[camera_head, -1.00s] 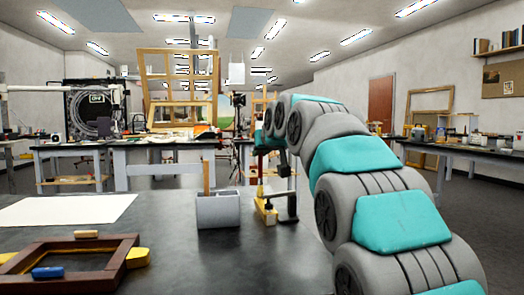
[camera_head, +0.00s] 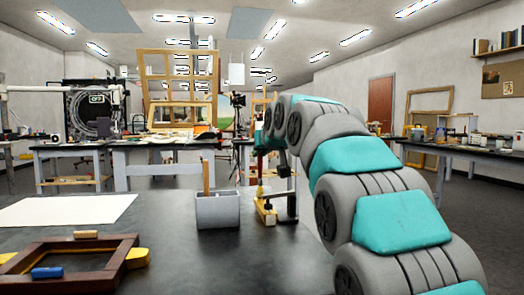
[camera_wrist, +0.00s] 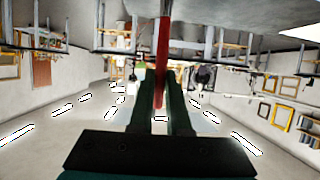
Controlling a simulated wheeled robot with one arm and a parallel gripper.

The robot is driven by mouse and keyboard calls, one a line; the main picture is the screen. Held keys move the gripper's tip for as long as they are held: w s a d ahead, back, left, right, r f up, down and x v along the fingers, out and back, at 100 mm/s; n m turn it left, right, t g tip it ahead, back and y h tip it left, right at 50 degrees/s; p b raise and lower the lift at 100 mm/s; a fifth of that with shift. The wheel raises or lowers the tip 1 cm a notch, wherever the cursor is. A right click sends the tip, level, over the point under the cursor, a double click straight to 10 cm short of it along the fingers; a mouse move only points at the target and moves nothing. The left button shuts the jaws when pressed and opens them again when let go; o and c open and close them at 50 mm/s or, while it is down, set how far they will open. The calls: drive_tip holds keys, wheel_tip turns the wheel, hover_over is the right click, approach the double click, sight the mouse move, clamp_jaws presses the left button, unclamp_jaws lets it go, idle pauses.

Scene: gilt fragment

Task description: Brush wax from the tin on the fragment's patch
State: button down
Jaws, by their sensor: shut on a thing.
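My gripper (camera_head: 267,143) is beyond the grey holder, at the end of my arm, above the right part of the dark table. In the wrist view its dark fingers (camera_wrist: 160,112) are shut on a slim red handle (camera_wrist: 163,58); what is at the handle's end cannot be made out. I cannot identify the tin or the patch.
A grey holder (camera_head: 217,211) with an upright wooden stick (camera_head: 206,177) stands left of my gripper. A white sheet (camera_head: 65,210) lies at left. The table's front middle is clear.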

drive_tip(key=shift+s+d+b, duration=0.2)
drive_tip(key=shift+s+b, duration=0.15)
drive_tip(key=shift+s, duration=0.35)
drive_tip(key=shift+s+d+b, duration=0.2)
drive_tip(key=shift+s+b, duration=0.15)
drive_tip(key=shift+s, duration=0.3)
drive_tip(key=w, duration=0.1)
drive_tip(key=w+p, duration=0.1)
drive_tip(key=shift+w+a+r, duration=0.1)
drive_tip(key=shift+w+a, duration=0.3)
drive_tip(key=shift+r+p, duration=2.35)
drive_tip(key=shift+r, duration=0.6)
